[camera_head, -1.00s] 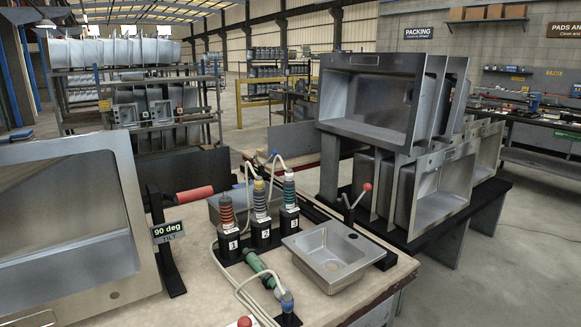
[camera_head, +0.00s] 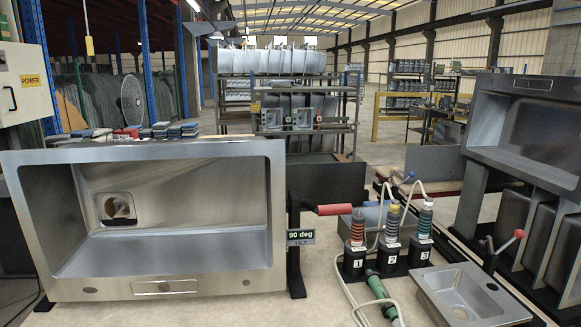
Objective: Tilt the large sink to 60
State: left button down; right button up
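The large sink (camera_head: 172,281) stands on its side at the left of the bench, its open basin facing me. A tilt stand (camera_head: 294,235) is at its right edge, with a red handle (camera_head: 335,209) pointing right. A small sign (camera_head: 301,237) on the stand reads "90 deg TILT". Neither of my grippers shows in the head view.
Several numbered tools (camera_head: 391,250) stand in black holders right of the sink, with a green-handled tool (camera_head: 378,288) and hoses in front. A small sink (camera_head: 462,294) lies at the right front beside a red-knobbed lever (camera_head: 519,234). More large sinks (camera_head: 525,135) stand on a rack at the right.

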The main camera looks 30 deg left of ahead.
aim_at(207, 216)
jog(key=u, duration=1.8)
jog(key=l+z, duration=0.15)
jog(key=l, duration=0.55)
jog(key=i+l+z, duration=0.15)
jog(key=l, duration=0.55)
